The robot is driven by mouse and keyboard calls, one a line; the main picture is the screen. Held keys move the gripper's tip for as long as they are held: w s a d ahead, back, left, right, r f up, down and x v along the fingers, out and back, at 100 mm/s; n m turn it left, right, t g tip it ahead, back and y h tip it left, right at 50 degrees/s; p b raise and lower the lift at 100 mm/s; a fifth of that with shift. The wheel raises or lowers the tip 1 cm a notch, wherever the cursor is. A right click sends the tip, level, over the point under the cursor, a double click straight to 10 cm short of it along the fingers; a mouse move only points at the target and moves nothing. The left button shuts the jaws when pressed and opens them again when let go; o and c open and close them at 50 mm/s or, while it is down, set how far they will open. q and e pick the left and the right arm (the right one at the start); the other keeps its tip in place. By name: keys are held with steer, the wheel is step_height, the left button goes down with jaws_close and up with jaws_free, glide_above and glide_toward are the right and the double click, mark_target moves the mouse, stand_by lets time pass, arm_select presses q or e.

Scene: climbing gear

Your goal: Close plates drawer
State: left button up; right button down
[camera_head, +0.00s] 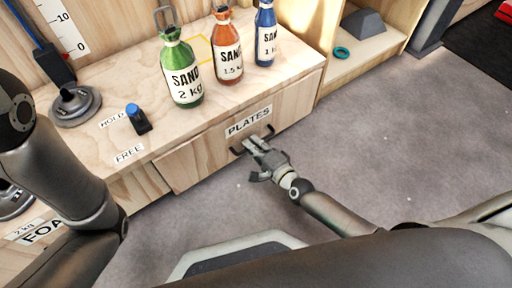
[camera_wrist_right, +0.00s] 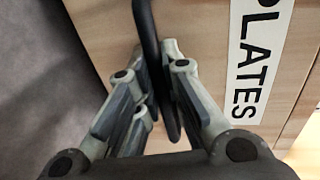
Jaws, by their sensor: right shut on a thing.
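The plates drawer (camera_head: 205,152) is a light wood drawer front under the bench top, with a white label reading PLATES (camera_head: 249,121). Its front appears to stand a little out from the bench at the left end; how far it is open is hard to tell. A black bar handle (camera_head: 237,151) runs across it below the label. My right gripper (camera_head: 254,146) is at the handle, and in the right wrist view its fingers are shut around the dark handle bar (camera_wrist_right: 150,50). My left gripper is outside the head view; only my left arm shows.
Green (camera_head: 181,70), orange (camera_head: 227,48) and blue (camera_head: 265,34) sand bottles stand on the bench top (camera_head: 115,165). A small blue-topped switch (camera_head: 137,118) sits between HOLD and FREE labels. An open shelf (camera_head: 360,50) stands to the right. Grey floor (camera_head: 400,130) in front is clear.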

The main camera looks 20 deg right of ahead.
steer(key=x, duration=0.3)
steer(key=shift+r, duration=0.35)
steer(key=c, duration=1.5)
jaws_free()
steer(key=shift+w+a, duration=0.1)
steer(key=v, duration=1.2)
steer(key=shift+f, duration=0.1)
